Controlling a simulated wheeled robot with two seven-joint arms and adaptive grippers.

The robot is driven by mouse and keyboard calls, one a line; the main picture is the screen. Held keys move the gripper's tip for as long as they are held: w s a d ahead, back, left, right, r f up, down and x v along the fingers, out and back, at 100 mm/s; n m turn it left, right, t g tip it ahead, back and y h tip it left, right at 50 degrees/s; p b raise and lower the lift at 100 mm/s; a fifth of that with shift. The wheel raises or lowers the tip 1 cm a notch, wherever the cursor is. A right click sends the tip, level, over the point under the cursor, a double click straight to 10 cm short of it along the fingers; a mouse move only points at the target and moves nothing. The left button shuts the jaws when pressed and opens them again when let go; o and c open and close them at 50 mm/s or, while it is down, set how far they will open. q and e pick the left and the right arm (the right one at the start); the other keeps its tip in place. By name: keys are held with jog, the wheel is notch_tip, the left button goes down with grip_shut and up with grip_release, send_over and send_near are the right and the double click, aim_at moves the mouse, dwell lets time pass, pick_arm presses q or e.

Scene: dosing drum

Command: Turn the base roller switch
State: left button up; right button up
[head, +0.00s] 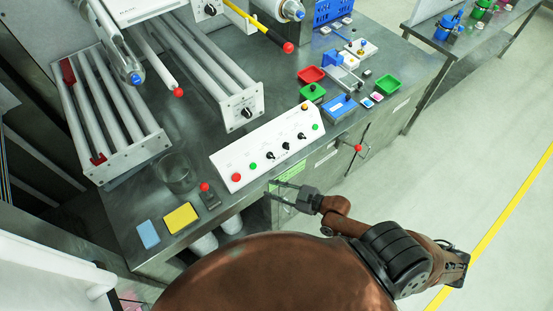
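The base roller switch (247,113) is a small black knob on the white end plate of a roller base (204,70) with long pale rollers. My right gripper (271,189) is in front of the bench's front edge, below and right of the switch and apart from it. Its two thin fingers point left with a gap between them, and nothing shows in the gap. My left gripper is not in view.
A white control panel (268,146) with several knobs and buttons lies between my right gripper and the roller base. A glass beaker (176,172), a red-topped switch (207,194) and a yellow pad (181,218) stand left. Small coloured trays (311,74) stand right. A red-ended rod (167,80) overhangs the bench.

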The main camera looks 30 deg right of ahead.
aim_at(274, 158)
jog(key=w+d+r+t, duration=0.2)
jog(key=d+r+t, duration=0.2)
jog(key=d, duration=0.6)
jog(key=shift+h, duration=0.3)
jog(key=x, duration=0.7)
jog(key=shift+w+a+p, duration=0.2)
jog(key=shift+w+p, duration=0.05)
jog(key=shift+p, duration=0.1)
jog(key=shift+c, duration=0.5)
grip_shut()
